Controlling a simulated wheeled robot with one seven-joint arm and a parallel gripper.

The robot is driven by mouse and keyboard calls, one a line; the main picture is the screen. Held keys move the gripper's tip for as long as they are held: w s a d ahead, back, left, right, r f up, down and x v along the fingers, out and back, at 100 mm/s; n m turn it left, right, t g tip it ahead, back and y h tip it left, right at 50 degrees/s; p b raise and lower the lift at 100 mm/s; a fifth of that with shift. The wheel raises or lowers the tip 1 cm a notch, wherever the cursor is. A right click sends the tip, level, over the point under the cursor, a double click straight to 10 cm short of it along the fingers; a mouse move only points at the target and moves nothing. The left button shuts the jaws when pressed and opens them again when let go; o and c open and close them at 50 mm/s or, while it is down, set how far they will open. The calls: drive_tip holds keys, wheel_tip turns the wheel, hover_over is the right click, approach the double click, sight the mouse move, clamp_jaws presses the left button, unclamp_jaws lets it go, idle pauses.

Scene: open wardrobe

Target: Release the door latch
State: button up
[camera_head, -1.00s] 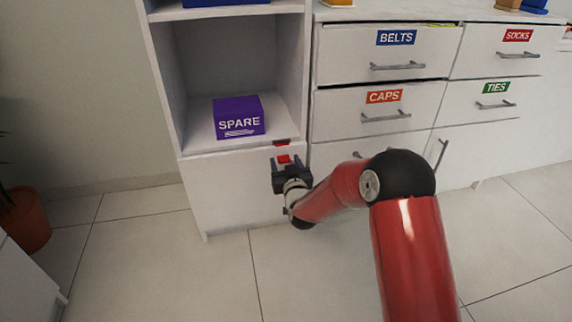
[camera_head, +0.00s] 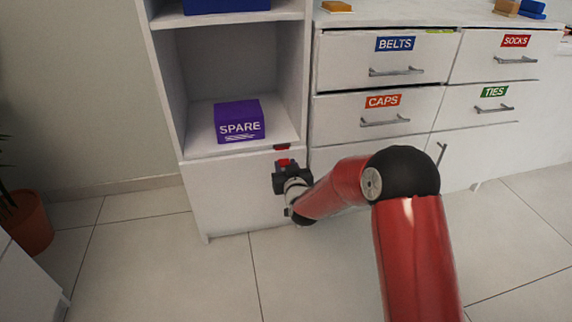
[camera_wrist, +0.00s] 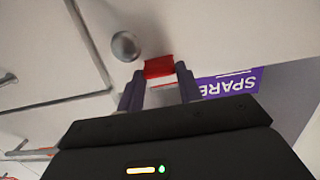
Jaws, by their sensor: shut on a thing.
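The door (camera_head: 230,190) is the white panel below the open shelf compartment, and it looks closed. A red latch piece (camera_head: 283,162) sits near its upper right corner; it also shows in the wrist view (camera_wrist: 158,67), between my fingertips. My gripper (camera_head: 287,172) is at this corner with its two dark fingers shut on the red latch piece. In the wrist view, my gripper (camera_wrist: 158,75) has a finger on each side of it. A second dark red piece (camera_head: 282,147) is just above, at the shelf edge. My fingers hide part of the latch.
A purple SPARE box (camera_head: 239,121) stands in the compartment above the door. A round metal knob (camera_wrist: 124,46) is close to my fingers in the wrist view. Labelled drawers with bar handles (camera_head: 385,122) are at right. The floor in front is clear tile.

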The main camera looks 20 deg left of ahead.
sight(286, 153)
drive_tip(key=r+g+p, duration=0.1)
drive_tip(key=p, duration=0.1)
drive_tip(key=r+g+h+p, duration=0.1)
drive_tip(key=p, duration=0.1)
drive_tip(key=shift+s+d+r, duration=0.1)
drive_tip(key=shift+s+r, duration=0.1)
drive_tip(key=shift+r, duration=0.05)
drive_tip(key=shift+w+r+g+h+p, duration=0.1)
drive_tip(key=shift+r+g+h+p, duration=0.55)
drive_tip(key=shift+p, duration=1.25)
drive_tip(key=shift+r+g+h+p, duration=0.25)
drive_tip(key=shift+g+h+p, duration=0.5)
drive_tip(key=shift+g+p, duration=0.9)
drive_tip(key=shift+w+r+g+h+p, duration=0.1)
drive_tip(key=shift+r+g+h+p, duration=0.5)
drive_tip(key=shift+p, duration=1.55)
drive_tip(key=shift+f, duration=0.15)
drive_tip(key=o, duration=1)
